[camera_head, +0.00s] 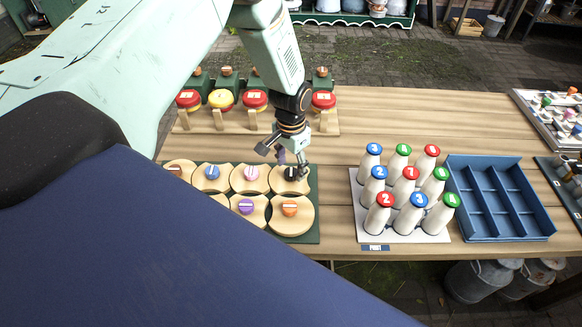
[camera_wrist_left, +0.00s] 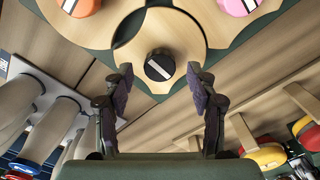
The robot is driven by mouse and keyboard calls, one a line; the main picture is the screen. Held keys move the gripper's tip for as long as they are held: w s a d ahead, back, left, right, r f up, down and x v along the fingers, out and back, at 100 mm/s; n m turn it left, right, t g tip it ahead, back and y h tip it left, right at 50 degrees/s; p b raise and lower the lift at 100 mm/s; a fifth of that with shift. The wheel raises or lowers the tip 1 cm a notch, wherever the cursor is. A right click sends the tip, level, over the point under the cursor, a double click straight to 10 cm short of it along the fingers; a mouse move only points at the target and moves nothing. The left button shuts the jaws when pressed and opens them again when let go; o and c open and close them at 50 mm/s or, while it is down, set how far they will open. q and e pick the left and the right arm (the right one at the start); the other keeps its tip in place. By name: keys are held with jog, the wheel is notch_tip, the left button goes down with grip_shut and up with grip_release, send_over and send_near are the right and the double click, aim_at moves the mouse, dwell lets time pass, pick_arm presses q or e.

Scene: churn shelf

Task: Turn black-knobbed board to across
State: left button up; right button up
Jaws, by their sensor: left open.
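My left gripper (camera_head: 284,160) is open over this board. In the wrist view its two fingers (camera_wrist_left: 160,80) stand apart on either side of the knob, with nothing between them gripped. My right gripper is not in view.
Boards with blue, pink, purple and orange (camera_head: 290,209) knobs share the green base (camera_head: 311,235). Red and yellow topped pieces (camera_head: 222,98) stand behind. White bottles with numbered caps (camera_head: 404,190) and a blue divided tray (camera_head: 497,199) stand to the right.

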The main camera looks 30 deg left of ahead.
aim_at(291, 172)
pick_arm(q)
notch_tip(291, 172, up, 10)
jog(key=shift+r, duration=0.25)
dwell(0.6)
